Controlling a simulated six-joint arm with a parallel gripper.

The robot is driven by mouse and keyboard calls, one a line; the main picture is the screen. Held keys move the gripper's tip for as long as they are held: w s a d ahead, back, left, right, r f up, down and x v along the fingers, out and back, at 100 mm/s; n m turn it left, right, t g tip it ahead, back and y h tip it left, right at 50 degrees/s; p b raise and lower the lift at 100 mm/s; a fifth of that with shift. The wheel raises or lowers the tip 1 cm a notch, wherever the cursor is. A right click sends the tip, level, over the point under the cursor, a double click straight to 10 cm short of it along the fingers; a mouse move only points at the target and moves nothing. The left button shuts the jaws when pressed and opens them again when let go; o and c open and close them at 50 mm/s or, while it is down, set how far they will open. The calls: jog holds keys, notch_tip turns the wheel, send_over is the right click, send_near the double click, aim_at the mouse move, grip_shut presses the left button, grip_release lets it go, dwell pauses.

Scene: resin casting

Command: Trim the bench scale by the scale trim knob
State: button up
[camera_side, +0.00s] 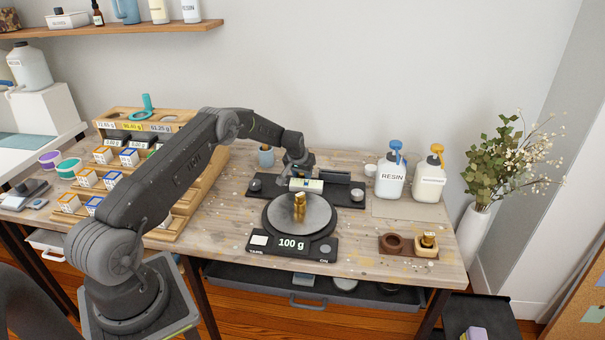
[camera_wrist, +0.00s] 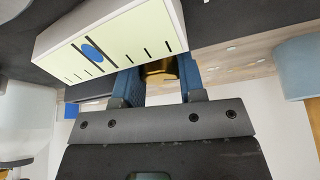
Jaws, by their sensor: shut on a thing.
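The bench scale (camera_side: 272,242) stands on the bench with a round grey pan, a brass weight (camera_side: 300,207) on it and a readout of 100 g. Behind the pan is a white box (camera_side: 306,185) with a pale face. In the wrist view this box (camera_wrist: 110,40) shows a row of black ticks and a blue dot lying at the two longer marks. My gripper (camera_side: 297,171) is just behind the box. In the wrist view my gripper's blue fingers (camera_wrist: 160,82) are shut on a brass knob (camera_wrist: 159,68), the scale trim knob, partly hidden by the box and fingers.
A tiered rack (camera_side: 175,210) of small boxes stands left. Bench is clear between scale and holder.

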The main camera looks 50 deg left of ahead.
jog(key=o, duration=0.9)
jog(key=shift+o, duration=0.2)
jog(key=shift+r, duration=0.1)
jog(key=v, duration=1.3)
jog(key=shift+s+r, duration=0.2)
jog(key=shift+d, duration=0.2)
